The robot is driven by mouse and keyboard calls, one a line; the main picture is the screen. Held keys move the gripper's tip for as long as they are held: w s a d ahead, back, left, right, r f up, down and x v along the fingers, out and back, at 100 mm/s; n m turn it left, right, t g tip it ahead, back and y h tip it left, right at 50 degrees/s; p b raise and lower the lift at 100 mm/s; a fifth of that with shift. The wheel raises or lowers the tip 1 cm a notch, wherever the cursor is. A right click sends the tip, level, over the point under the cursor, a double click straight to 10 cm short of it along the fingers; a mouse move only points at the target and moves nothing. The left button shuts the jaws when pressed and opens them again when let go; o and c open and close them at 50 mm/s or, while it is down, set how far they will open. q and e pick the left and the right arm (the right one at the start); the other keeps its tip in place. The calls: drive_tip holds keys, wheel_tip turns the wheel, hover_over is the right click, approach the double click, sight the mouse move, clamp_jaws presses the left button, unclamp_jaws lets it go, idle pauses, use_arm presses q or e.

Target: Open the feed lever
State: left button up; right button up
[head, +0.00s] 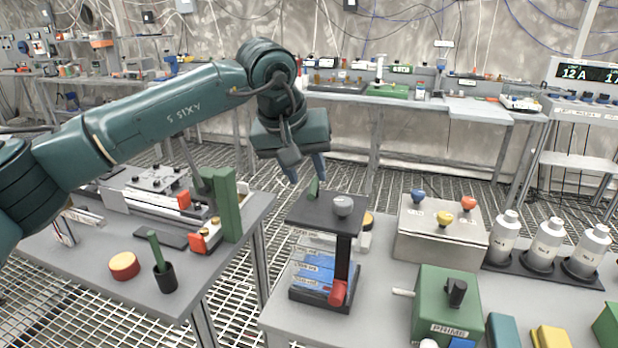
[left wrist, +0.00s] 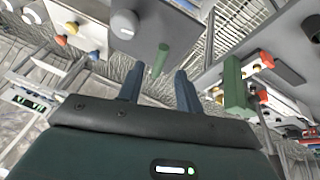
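A short green lever (head: 313,188) stands at the back left edge of a dark-topped stand (head: 318,211), which also carries a round grey knob (head: 342,205). No readable label names it as the feed lever. My left gripper (head: 308,172) is open, just above and behind this lever, with its fingers pointing down. In the left wrist view, the green lever (left wrist: 162,58) shows in the gap between the two open fingertips (left wrist: 159,70); I see no finger touching it. A red handle (head: 337,293) sits low on the stand's front. My right gripper is not in view.
A metal box with colored knobs (head: 440,228), grey bottles (head: 545,243) and a green PRIME box (head: 446,305) stand right of the stand. A left table holds a tall green block (head: 227,205) and a black cup (head: 165,278). A gap separates both tables.

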use_arm(q)
drive_tip(key=shift+x, duration=1.45)
clamp_jaws()
